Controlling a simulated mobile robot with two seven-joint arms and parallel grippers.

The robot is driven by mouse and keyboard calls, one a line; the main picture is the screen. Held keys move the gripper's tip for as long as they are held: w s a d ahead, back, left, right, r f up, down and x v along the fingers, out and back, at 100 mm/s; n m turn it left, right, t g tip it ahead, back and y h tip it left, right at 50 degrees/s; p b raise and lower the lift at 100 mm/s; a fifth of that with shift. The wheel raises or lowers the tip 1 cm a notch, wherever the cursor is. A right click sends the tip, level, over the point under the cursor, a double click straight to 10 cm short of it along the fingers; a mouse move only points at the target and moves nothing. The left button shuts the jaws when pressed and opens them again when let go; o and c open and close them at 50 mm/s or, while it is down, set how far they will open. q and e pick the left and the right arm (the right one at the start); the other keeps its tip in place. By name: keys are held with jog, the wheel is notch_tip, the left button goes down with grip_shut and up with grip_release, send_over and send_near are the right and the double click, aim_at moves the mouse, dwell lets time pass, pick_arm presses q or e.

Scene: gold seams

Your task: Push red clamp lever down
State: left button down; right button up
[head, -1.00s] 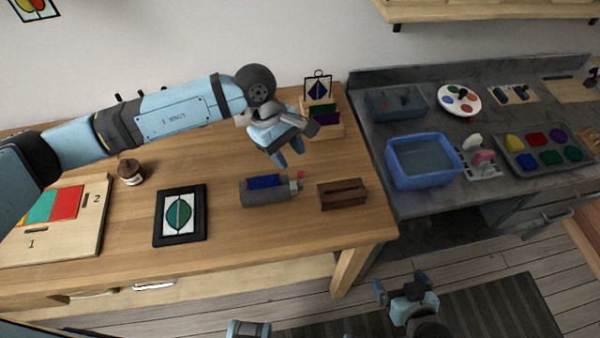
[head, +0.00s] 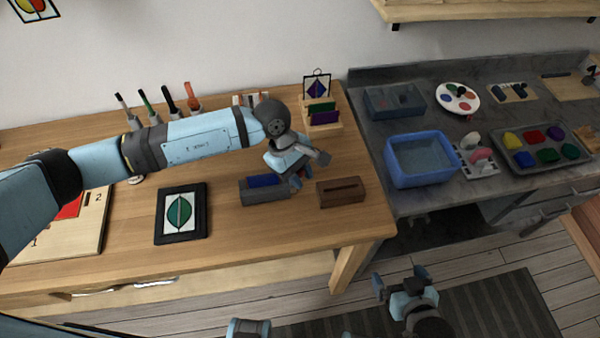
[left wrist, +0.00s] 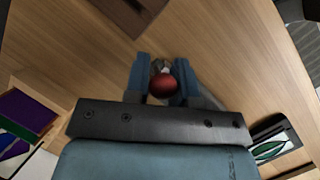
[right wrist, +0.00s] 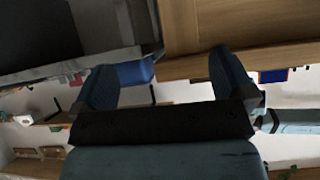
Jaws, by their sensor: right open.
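The grey clamp (head: 265,196) with a blue piece in it sits on the wooden table. Its lever's red knob (left wrist: 163,86) shows in the left wrist view between my left gripper's fingers (left wrist: 162,68). The fingers are close together, one on each side of the knob, and appear shut on it. In the head view my left gripper (head: 299,182) is at the clamp's right end and hides most of the lever. My right gripper (head: 402,285) is open and empty in front of the table; its fingers (right wrist: 165,85) are wide apart in the right wrist view.
A brown slotted block (head: 341,193) stands just right of the clamp. A black-framed leaf picture (head: 181,213) lies to its left. A wooden rack (head: 322,124) stands behind. A blue basin (head: 421,160) is on the grey counter. The table front is clear.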

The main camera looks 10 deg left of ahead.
jog(key=shift+f, duration=0.15)
pick_arm(q)
jog(key=t+b, duration=0.1)
jog(key=b, duration=0.1)
jog(key=s+f+t+b, duration=0.1)
jog(key=b, duration=0.1)
jog(key=s+t+y+b, duration=0.1)
jog(key=b, duration=0.1)
jog(key=shift+d+f+m+t+b, duration=0.25)
jog(key=shift+d+m+t+b, duration=0.1)
jog(key=shift+m+t+b, duration=0.05)
jog(key=b, duration=0.1)
jog(key=t+b, duration=0.1)
jog(key=b, duration=0.1)
jog(key=shift+s+d+f+t+y, duration=0.1)
jog(key=shift+s+f+t+y, duration=0.15)
jog(key=shift+s+t+y, duration=0.1)
jog(key=shift+s+t+b, duration=0.2)
jog(key=shift+t+b, duration=0.15)
jog(key=shift+b, duration=0.75)
jog(key=c, duration=1.1)
grip_release()
jog(key=shift+c, duration=0.2)
jog(key=shift+o, duration=0.2)
pick_arm(e)
notch_tip(320, 180, down, 8)
jog(key=shift+w+a, duration=0.4)
jog(key=shift+a, duration=0.05)
